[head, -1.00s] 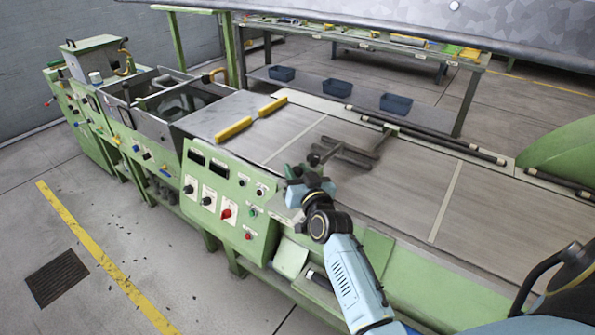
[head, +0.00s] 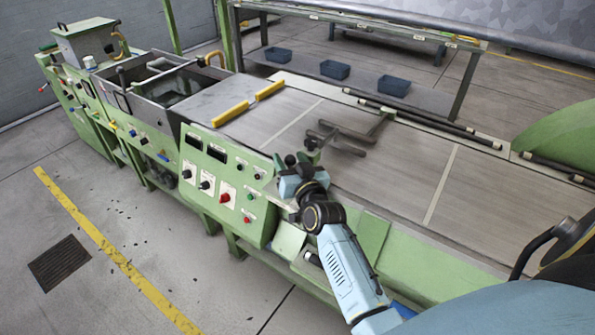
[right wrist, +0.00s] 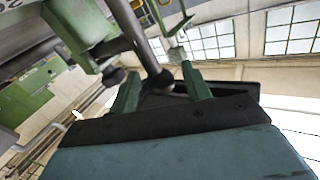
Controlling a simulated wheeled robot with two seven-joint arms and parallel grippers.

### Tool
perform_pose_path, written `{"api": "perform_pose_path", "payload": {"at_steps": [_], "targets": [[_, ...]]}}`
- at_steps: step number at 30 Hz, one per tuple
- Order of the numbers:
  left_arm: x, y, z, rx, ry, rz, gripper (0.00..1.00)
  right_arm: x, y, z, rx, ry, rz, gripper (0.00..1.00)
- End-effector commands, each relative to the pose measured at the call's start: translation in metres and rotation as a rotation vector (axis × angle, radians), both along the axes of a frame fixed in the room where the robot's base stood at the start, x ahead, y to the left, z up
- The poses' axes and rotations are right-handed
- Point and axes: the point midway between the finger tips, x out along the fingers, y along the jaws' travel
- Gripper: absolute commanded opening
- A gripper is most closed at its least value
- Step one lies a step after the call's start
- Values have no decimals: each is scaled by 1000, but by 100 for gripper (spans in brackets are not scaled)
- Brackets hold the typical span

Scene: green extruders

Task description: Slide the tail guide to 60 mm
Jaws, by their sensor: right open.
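The part that looks like the tail guide is a dark metal bracket (head: 352,134) with rods, lying across the grey table in the head view. I cannot read its position in millimetres. My right gripper (head: 291,168) is at the table's front edge, beside the control panel and near the bracket's front end. In the right wrist view its two green fingers (right wrist: 160,88) are apart. A dark ball knob (right wrist: 157,80) on a rod shows between or in front of them; I cannot tell if they touch it. My left gripper is not in view.
The green control panel (head: 212,192) stands left of my right gripper. Two yellow bars (head: 230,113) lie on the table's left part. An open metal tank (head: 135,85) is farther left. Dark rollers (head: 430,118) line the back edge. Blue bins (head: 335,69) stand behind.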

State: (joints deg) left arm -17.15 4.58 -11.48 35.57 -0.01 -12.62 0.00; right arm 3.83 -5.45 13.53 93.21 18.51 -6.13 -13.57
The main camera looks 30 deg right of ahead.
Motion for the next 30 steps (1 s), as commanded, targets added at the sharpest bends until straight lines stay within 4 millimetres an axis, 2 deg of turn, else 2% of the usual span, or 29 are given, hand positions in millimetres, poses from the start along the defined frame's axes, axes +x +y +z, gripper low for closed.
{"api": "perform_pose_path", "payload": {"at_steps": [5,12,18,24,30], "targets": [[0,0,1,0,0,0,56,-25,5,-1,1,3,1,48],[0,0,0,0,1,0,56,-77,15,-2,1,4,0,48],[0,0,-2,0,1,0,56,-110,22,-2,1,5,1,48],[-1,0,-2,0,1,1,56,-126,25,-1,0,2,0,48],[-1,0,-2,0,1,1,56,-128,26,0,1,1,0,48]]}}
